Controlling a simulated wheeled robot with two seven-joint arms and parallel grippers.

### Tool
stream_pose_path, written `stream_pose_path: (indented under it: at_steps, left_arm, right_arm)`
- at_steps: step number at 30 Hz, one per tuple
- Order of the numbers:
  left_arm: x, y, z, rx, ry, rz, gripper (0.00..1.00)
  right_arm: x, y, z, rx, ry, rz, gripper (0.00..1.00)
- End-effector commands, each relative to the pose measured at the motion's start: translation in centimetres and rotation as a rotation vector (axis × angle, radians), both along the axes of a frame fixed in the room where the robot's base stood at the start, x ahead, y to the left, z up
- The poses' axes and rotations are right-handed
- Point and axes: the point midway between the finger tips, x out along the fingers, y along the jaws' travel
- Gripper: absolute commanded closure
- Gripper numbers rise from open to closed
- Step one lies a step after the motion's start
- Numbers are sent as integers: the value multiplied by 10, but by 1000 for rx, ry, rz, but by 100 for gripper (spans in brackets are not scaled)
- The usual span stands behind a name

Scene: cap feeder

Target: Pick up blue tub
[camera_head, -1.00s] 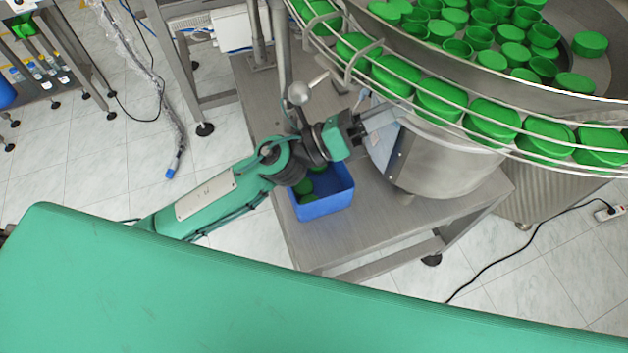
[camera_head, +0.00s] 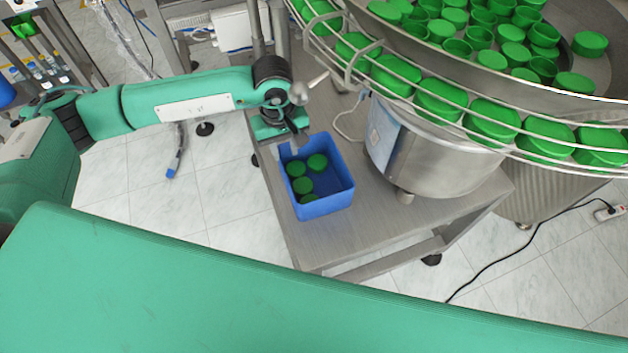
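The blue tub (camera_head: 327,206) stands upright on the grey metal table, with several green caps (camera_head: 303,185) lying on its floor. My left gripper (camera_head: 284,147) points down at the tub's far left corner. One grey finger shows to the left of the rim, and another grey part shows by the rim's inner side. The arm above hides part of the fingers, so I cannot tell whether they grip the wall. My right gripper is out of view.
A round feeder bowl (camera_head: 440,165) and its cap-filled rail (camera_head: 465,127) stand right of the tub. The metal table (camera_head: 385,225) has free room in front of and right of the tub. A vertical post and ball-ended lever (camera_head: 300,92) are close behind my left gripper.

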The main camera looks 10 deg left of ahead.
Motion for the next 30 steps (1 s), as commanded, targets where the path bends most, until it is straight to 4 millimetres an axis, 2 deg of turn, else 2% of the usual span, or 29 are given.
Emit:
stream_pose_path:
  at_steps: [5,13,20,23,27,30]
  left_arm:
    - [2,8,-17,35,-3,-5,71]
    - [2,7,-68,31,-2,-4,71]
    - [2,7,-86,29,-5,-6,71]
    - [3,7,-94,31,-2,-5,71]
    - [4,8,-113,30,-3,-4,71]
    - [4,8,-127,29,-3,-4,71]
  right_arm:
    - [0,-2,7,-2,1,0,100]
    - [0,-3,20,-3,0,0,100]
    - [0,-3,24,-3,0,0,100]
    - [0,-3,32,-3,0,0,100]
    - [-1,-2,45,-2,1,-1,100]
    - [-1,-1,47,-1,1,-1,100]
